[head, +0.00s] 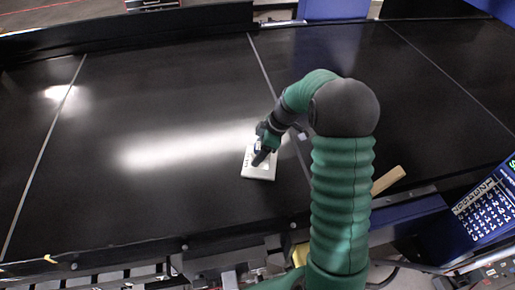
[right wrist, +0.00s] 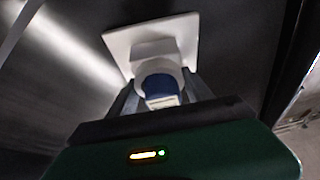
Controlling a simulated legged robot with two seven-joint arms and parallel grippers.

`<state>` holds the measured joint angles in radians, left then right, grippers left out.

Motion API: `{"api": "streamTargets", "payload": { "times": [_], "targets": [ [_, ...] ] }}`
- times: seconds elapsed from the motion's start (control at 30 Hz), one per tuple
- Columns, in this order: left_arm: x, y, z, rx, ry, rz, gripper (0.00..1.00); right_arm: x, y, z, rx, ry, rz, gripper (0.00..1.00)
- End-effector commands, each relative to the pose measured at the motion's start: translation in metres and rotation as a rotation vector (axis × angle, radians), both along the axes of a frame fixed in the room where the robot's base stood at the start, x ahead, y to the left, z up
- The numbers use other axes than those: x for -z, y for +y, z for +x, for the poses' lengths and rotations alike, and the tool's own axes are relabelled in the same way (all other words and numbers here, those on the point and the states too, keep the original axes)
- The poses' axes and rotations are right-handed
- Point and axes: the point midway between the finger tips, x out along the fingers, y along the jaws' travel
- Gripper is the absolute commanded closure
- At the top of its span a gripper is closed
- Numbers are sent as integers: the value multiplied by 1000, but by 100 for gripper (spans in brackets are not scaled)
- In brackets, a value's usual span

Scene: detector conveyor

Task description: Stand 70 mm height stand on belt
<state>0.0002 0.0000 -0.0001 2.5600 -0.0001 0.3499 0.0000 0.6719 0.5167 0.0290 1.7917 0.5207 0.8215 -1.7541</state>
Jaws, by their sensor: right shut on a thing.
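The height stand has a flat white square base (head: 256,173) and a short white post with a blue part at its near end. In the right wrist view its base (right wrist: 180,34) lies beyond the post, which is between my fingers. My right gripper (head: 264,155) is shut on the post, and it also shows in the right wrist view (right wrist: 160,92). The stand is base down at the black belt (head: 150,190); I cannot tell whether the base is fully touching. My left gripper is not in view.
White lines cross the belt, one just right of the stand. A tan block (head: 388,180) lies near the belt's front edge, right of my arm. A blue panel with keys (head: 487,214) stands at the right. The belt left of the stand is clear.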

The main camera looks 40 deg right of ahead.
Motion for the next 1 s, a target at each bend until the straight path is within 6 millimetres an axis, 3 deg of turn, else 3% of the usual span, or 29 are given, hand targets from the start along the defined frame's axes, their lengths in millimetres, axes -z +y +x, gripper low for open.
{"api": "streamTargets", "payload": {
  "times": [0.13,0.17,0.3,0.77,0.87,1.0],
  "targets": [
    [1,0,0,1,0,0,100,0,3,0,2,-2,-8,100],
    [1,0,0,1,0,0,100,0,3,0,1,0,-8,39],
    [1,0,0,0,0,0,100,-1,7,0,0,1,-10,21],
    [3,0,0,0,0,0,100,-3,3,-1,0,-1,-6,19],
    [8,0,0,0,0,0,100,-14,-1,-3,0,-5,-9,19],
    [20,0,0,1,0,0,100,-44,-10,-13,1,-7,-11,19]
  ]
}}
